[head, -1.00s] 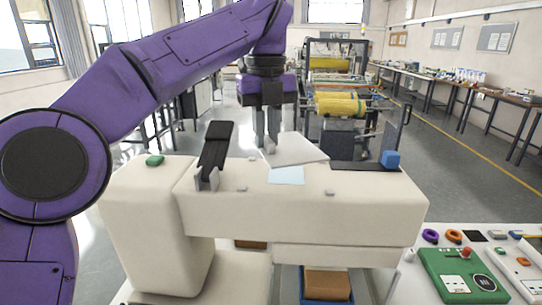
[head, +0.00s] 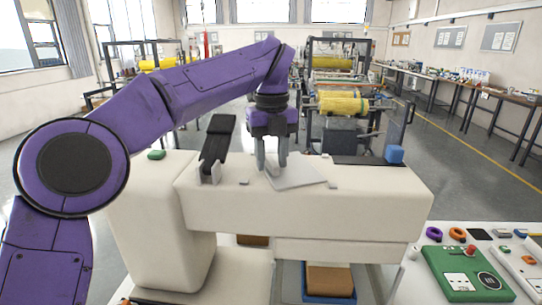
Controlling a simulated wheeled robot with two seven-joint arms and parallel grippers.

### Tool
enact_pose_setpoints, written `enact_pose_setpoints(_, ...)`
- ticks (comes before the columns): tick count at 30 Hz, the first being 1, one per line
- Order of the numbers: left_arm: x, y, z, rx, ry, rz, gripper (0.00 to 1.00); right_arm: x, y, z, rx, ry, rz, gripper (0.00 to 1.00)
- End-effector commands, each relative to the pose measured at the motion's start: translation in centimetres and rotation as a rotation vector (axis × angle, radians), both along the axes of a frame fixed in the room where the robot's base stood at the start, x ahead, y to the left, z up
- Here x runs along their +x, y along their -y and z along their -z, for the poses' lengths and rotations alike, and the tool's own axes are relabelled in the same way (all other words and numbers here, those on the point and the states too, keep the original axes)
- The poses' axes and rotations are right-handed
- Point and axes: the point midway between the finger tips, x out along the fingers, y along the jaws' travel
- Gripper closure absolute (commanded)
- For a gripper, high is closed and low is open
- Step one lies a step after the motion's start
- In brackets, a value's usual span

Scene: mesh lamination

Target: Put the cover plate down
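The cover plate (head: 300,176) is a thin light grey plate. It lies about flat on top of the white machine arm (head: 300,212), near the middle. My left gripper (head: 272,167) points down at the plate's back left corner. Its two fingers stand apart with a gap between them, and the fingertips are at or just above the plate's edge. Whether they still touch it is hard to tell. My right gripper is not in view.
A black lever (head: 217,140) stands up left of the plate. A blue block (head: 394,154) and a dark strip (head: 352,160) are to the right. A green button (head: 157,155) is at the left. A green control box (head: 466,274) stands at the lower right.

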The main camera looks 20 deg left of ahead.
Motion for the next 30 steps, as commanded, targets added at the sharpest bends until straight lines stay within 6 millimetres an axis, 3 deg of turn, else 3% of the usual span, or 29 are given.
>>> enact_pose_setpoints(8, 0.0, 0.0, -0.2, 0.0, 0.0, 0.001, 0.58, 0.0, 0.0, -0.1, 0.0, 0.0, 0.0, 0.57)
enact_pose_setpoints(11, 0.0, 0.1, -1.1, 0.001, 0.001, 0.001, 0.58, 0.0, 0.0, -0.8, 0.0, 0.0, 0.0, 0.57)
enact_pose_setpoints(21, 0.0, 0.0, -10.0, 0.001, 0.001, -0.002, 0.58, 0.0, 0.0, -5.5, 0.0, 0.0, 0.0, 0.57)
enact_pose_setpoints(25, 0.0, 0.1, -12.0, 0.0, 0.0, 0.0, 0.58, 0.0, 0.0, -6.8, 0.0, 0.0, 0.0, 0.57)
enact_pose_setpoints(30, 0.0, 0.0, -12.5, 0.0, -0.001, 0.0, 0.58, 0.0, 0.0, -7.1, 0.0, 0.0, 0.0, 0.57)
